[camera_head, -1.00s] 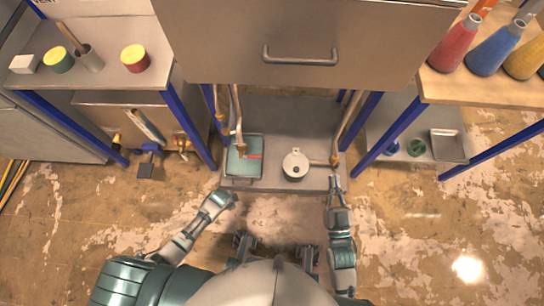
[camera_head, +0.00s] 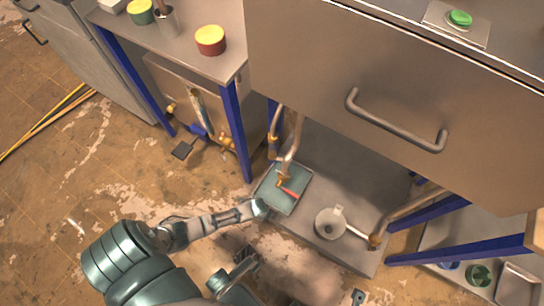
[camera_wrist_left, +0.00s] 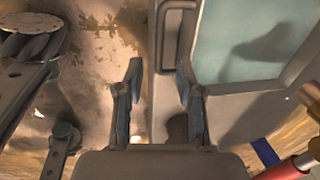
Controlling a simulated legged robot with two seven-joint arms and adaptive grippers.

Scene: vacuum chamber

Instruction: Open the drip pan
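The drip pan (camera_head: 296,200) is a shallow tray with a teal inside, low on the grey base under the chamber. In the left wrist view the pan (camera_wrist_left: 245,45) fills the upper right, and a grey bar handle (camera_wrist_left: 172,32) runs along its near edge. My left gripper (camera_head: 260,207) is at the pan's near left edge in the head view. In the left wrist view the gripper (camera_wrist_left: 158,85) is open and empty, its two fingers spread below the handle and apart from it. My right gripper is not in view.
A pipe with a red-handled valve (camera_head: 289,192) hangs over the pan; the red handle (camera_wrist_left: 288,168) also shows in the left wrist view. A round white funnel-like cup (camera_head: 330,222) stands right of it. Blue table legs (camera_head: 235,130) flank the base. The floor in front is clear.

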